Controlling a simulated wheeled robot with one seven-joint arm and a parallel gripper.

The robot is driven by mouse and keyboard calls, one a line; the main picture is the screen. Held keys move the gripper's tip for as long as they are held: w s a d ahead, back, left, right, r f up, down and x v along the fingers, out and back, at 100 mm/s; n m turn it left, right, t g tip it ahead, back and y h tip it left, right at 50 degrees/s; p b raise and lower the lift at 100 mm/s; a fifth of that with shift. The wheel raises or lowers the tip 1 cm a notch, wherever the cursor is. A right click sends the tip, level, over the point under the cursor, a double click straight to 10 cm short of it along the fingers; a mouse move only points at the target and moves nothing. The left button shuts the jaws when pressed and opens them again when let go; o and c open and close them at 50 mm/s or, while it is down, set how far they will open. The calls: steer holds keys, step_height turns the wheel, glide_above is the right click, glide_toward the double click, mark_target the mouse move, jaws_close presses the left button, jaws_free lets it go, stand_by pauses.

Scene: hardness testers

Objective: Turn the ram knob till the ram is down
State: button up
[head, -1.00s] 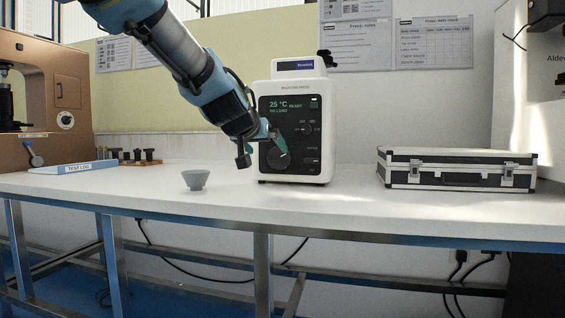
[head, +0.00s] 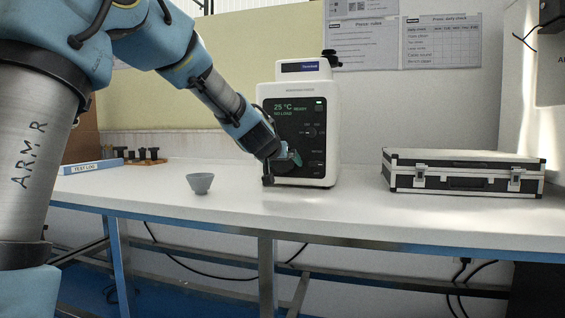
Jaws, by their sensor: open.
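The white mounting press (head: 325,165) stands on the bench, its black front panel showing "25 °C READY" and "NO LOAD". A small knob (head: 311,132) sits at the middle of the panel. In the earlier view a large dark round knob shows low on the panel; my gripper and wrist now cover that spot. My gripper (head: 283,168) is open, close in front of the lower panel. One finger with a teal tip shows at its right and a dark part at its left. I cannot tell whether it touches the knob. The ram itself is not visible.
A black and silver case (head: 460,176) lies to the right. A blue test log binder (head: 92,167) and a rack of small dark tools (head: 147,157) are at the left.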

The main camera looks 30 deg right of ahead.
steer(key=shift+c, duration=0.2)
steer(key=c, duration=1.1)
steer(key=shift+f, duration=0.1)
steer(key=shift+f+b, duration=0.1)
steer(key=shift+b, duration=0.5)
